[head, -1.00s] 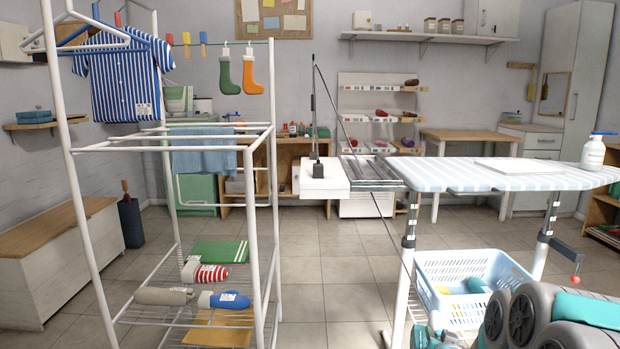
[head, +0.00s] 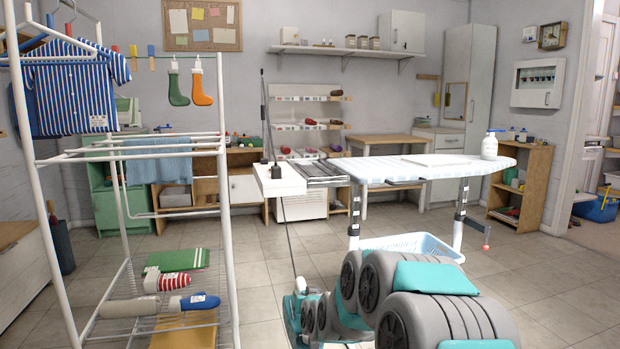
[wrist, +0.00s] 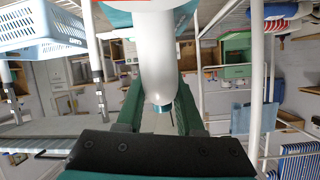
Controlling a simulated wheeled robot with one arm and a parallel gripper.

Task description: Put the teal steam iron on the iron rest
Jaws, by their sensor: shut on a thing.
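My gripper (wrist: 160,118) is shut on the teal steam iron (wrist: 157,55); its white part and a teal end show between the dark green fingers in the wrist view. In the head view my folded arm hides much of the area around the gripper, low in front, and a thin cord runs down to teal and white parts there. The iron rest looks to be the metal-barred rack (head: 323,173) at the left end of the ironing board (head: 420,170). It is empty and well beyond my gripper.
A white block (head: 279,181) with an upright cord pole adjoins the rack. A drying rack (head: 222,240) stands at left. A blue basket (head: 440,246) sits under the board, partly behind my arm. A white bottle (head: 489,146) and a pale flat panel (head: 440,159) are on the board. Floor is clear at right.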

